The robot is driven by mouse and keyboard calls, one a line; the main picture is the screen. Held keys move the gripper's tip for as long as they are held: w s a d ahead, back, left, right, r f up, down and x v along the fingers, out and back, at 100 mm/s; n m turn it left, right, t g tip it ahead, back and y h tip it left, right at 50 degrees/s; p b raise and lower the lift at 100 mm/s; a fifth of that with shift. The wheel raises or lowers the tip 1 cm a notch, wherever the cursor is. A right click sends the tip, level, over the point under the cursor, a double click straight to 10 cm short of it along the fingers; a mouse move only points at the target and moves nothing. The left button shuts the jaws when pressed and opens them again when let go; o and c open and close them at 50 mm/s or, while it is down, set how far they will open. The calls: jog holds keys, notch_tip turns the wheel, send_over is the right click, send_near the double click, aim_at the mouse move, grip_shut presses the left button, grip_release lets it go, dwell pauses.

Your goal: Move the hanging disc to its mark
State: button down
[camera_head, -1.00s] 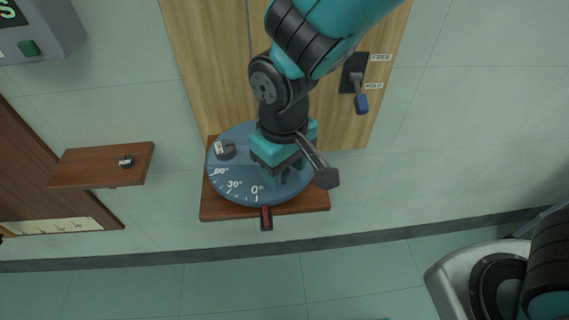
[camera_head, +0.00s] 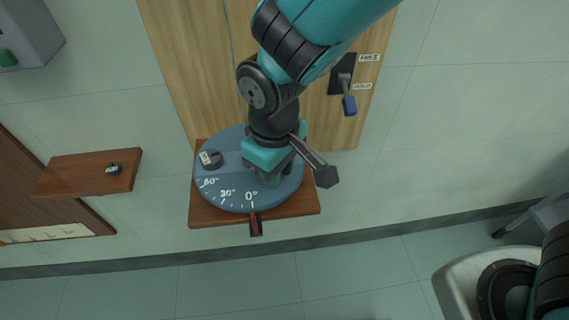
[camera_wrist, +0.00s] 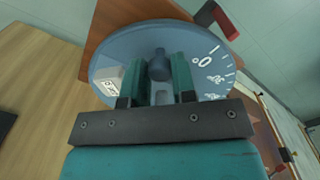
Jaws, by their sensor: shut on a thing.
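The blue-grey disc (camera_head: 222,178) has white degree marks, with 0°, 30° and 60° legible, and sits over a wooden board (camera_head: 296,209). It also shows in the wrist view (camera_wrist: 125,48). A red and black pointer (camera_head: 256,225) sticks out at the board's front edge. The 0° mark is almost in line with it. The fingers partly hide the post's base.
A wooden wall panel (camera_head: 180,60) rises behind the disc, with a thin wire running down it. To the right is a dark plate with a blue-tipped lever (camera_head: 349,104); its lower label reads HOLD.

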jog(key=c, duration=0.9)
grip_release()
jog(key=shift+c, duration=0.2)
notch_tip(320, 180, up, 18)
jog(key=shift+f+b, duration=0.25)
jog(key=shift+b, duration=0.15)
jog(key=s+d+f+m+y, duration=0.2)
jog(key=s+d+f+y, duration=0.1)
jog(key=s+d, duration=0.6)
jog(key=d+y, duration=0.1)
jog(key=d, duration=0.3)
jog(key=shift+s+m, duration=0.3)
